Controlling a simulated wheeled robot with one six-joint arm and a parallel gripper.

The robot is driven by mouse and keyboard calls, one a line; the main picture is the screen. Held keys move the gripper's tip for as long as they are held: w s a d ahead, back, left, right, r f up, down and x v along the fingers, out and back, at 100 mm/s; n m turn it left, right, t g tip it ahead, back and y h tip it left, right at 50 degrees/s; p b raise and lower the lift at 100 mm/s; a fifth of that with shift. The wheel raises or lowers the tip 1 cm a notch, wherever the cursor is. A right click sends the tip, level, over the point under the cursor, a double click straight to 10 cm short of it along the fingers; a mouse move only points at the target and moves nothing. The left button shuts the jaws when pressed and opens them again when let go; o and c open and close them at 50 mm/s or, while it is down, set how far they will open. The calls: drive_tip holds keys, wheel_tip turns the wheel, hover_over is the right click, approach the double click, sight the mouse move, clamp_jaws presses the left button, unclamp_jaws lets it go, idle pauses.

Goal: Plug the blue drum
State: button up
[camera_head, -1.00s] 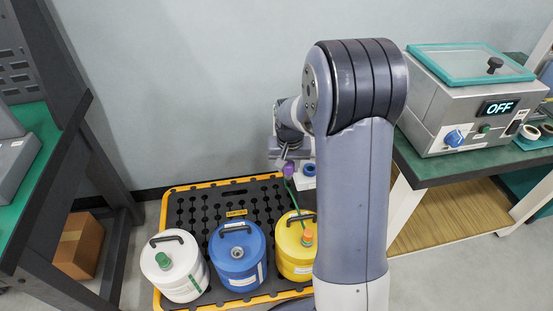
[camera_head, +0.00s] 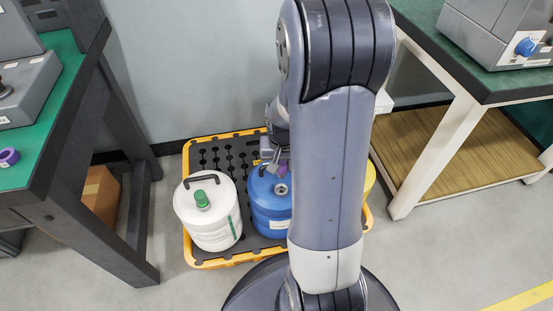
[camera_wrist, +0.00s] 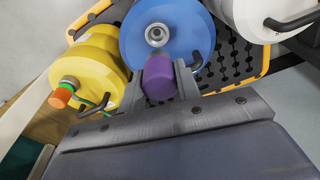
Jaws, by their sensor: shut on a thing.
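The blue drum (camera_head: 268,218) stands between the white drum and the yellow drum, partly hidden by my arm. Its round top opening (camera_head: 281,188) is uncovered. In the wrist view the blue drum (camera_wrist: 190,32) is at the top centre, its opening (camera_wrist: 156,34) just beyond the purple plug (camera_wrist: 158,78). My gripper (camera_wrist: 160,80) is shut on this plug, apart from the opening in the picture. The height of the plug over the drum is hard to tell. In the head view my gripper (camera_head: 274,160) is near the drum's far side, partly hidden.
The white drum (camera_head: 210,220) has a green plug. The yellow drum (camera_wrist: 95,62) has an orange plug. All stand on a black spill pallet with a yellow rim (camera_head: 215,262). Benches stand left (camera_head: 50,150) and right (camera_head: 455,85). A purple ring (camera_head: 8,157) lies on the left bench.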

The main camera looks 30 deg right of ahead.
sight(282, 175)
drive_tip(key=shift+f+b, duration=2.25)
drive_tip(key=shift+f, duration=0.45)
drive_tip(key=shift+f+b, duration=0.9)
drive_tip(key=shift+f, duration=0.5)
drive_tip(key=o, duration=1.1)
drive_tip(key=r+p, duration=0.1)
drive_tip(key=r, duration=0.2)
drive_tip(key=r+p, duration=0.2)
drive_tip(key=r, duration=0.2)
drive_tip(key=s+r+p, duration=0.1)
drive_tip(key=r+p, duration=0.1)
drive_tip(key=r, duration=0.1)
drive_tip(key=shift+a+r, duration=0.25)
drive_tip(key=shift+r, duration=0.15)
drive_tip(key=shift+f, duration=0.1)
drive_tip(key=f+b, duration=0.1)
drive_tip(key=f, duration=0.2)
drive_tip(key=f+b, duration=0.2)
drive_tip(key=f, duration=0.1)
drive_tip(key=w+f+b, duration=0.1)
drive_tip(key=f, duration=0.2)
drive_tip(key=shift+d+f, duration=0.3)
